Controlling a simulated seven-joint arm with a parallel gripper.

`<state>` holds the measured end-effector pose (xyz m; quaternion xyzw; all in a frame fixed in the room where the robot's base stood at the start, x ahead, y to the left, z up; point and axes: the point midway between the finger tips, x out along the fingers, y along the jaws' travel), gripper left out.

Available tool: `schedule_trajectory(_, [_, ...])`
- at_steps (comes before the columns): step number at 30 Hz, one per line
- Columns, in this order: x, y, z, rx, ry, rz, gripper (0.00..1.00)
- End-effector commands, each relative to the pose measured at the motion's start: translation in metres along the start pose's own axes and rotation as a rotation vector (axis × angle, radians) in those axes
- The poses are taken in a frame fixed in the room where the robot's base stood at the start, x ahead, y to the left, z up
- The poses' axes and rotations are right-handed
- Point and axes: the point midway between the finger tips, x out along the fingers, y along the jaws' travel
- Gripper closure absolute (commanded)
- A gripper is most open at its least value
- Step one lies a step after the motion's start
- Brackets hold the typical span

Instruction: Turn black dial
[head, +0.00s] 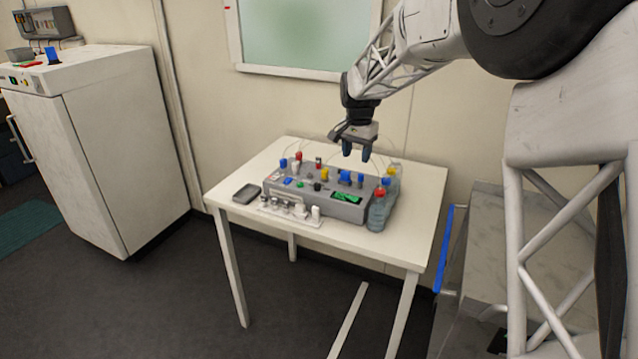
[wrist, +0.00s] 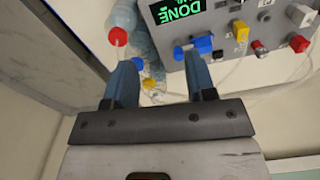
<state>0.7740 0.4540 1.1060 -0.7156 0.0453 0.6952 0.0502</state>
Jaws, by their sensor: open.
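A small black dial (head: 317,187) sits on the front face of the grey bioreactor unit (head: 345,211), left of its green display (head: 346,198), in the head view. My gripper (head: 356,152) is above the back right part of the unit, pointing down, apart from the dial. It is open and empty; the wrist view shows the two blue fingers (wrist: 160,75) spread apart. In the wrist view the unit's display (wrist: 177,9) reads DONE. I cannot make out the black dial in that view.
Blue, yellow and red connectors with thin tubes stand on top of the unit. Capped bottles (head: 378,213) stand at its right end, small white vials (head: 299,211) in front. A dark grey pad (head: 247,194) lies left on the white table (head: 228,180). A white cabinet (head: 124,140) stands left.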

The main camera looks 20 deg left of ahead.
Motion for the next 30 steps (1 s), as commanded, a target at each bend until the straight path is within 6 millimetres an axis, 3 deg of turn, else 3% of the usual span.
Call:
schedule_trajectory(3, [0.020, -0.038, -0.004, 0.002, -0.009, 0.007, 0.49])
schedule_trajectory(9, [0.051, -0.093, -0.006, 0.012, -0.021, 0.017, 0.49])
schedule_trajectory(15, [0.071, -0.128, -0.005, 0.019, -0.027, 0.024, 0.49])
schedule_trajectory(30, [0.077, -0.137, -0.004, 0.022, -0.028, 0.026, 0.49])
